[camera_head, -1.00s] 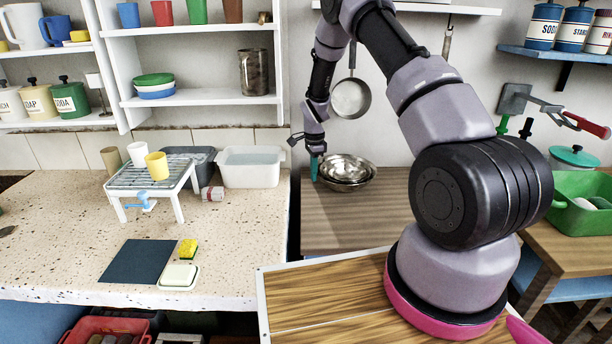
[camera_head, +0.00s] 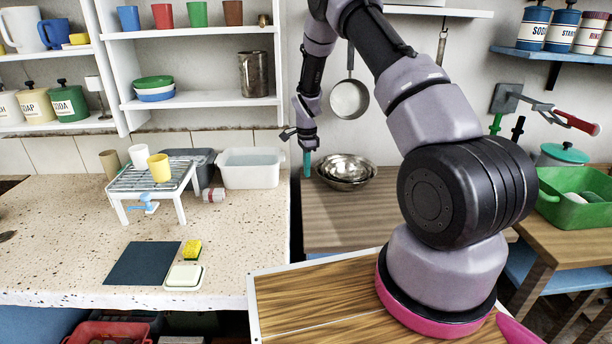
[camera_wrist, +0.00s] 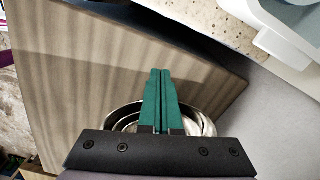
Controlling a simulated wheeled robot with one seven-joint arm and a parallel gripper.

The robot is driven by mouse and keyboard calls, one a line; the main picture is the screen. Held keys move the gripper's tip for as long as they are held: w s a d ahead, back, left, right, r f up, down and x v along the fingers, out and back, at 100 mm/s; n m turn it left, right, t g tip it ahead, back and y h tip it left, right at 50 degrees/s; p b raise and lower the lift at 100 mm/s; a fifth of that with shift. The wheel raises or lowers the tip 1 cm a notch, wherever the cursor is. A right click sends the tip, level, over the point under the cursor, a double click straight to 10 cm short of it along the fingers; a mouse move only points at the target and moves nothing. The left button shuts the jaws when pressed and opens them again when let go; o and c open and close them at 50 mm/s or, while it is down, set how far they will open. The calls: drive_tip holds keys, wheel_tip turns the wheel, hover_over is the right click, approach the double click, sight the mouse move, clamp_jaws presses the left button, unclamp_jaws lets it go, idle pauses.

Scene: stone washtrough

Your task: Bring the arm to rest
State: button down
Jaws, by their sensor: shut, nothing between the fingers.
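My gripper (camera_head: 307,163) hangs from my raised, folded arm and points down over the left part of the wooden table at the back. Its green fingers are shut with nothing between them. In the wrist view, the gripper (camera_wrist: 159,75) shows its two fingers pressed side by side. The nested metal bowls (camera_head: 346,170) stand on that table just right of the fingers in the head view. In the wrist view, the bowls (camera_wrist: 203,122) lie behind the fingers and are partly hidden by them. I cannot tell whether they touch.
A stone counter (camera_head: 60,220) at left holds a rack (camera_head: 150,180), a white basin (camera_head: 250,167), a dark mat (camera_head: 143,263) and a sponge (camera_head: 193,250). A pan (camera_head: 349,99) hangs on the wall behind my arm. A green tub (camera_head: 577,215) stands at right. The back table's front (camera_head: 330,237) is bare.

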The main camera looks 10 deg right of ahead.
drive_tip(key=s+r+n+t, duration=0.15)
drive_tip(key=s+r, duration=0.25)
drive_tip(key=r, duration=0.7)
drive_tip(key=s+r+n+t+y, duration=0.15)
drive_tip(key=s+r, duration=0.25)
drive_tip(key=r, duration=0.7)
drive_tip(key=s+r+n, duration=0.2)
drive_tip(key=s+r, duration=0.2)
drive_tip(key=r, duration=0.7)
drive_tip(key=s+r+n+t, duration=0.2)
drive_tip(key=s+r+n, duration=0.1)
drive_tip(key=s, duration=0.9)
drive_tip(key=s+d+r+n+t, duration=0.1)
drive_tip(key=s+r+n, duration=0.3)
drive_tip(key=s, duration=0.8)
wheel_tip(320, 180, up, 2)
drive_tip(key=shift+d+r+n+t, duration=0.15)
drive_tip(key=shift+n+t, duration=0.15)
drive_tip(key=shift+t, duration=0.3)
drive_tip(key=shift+y, duration=0.25)
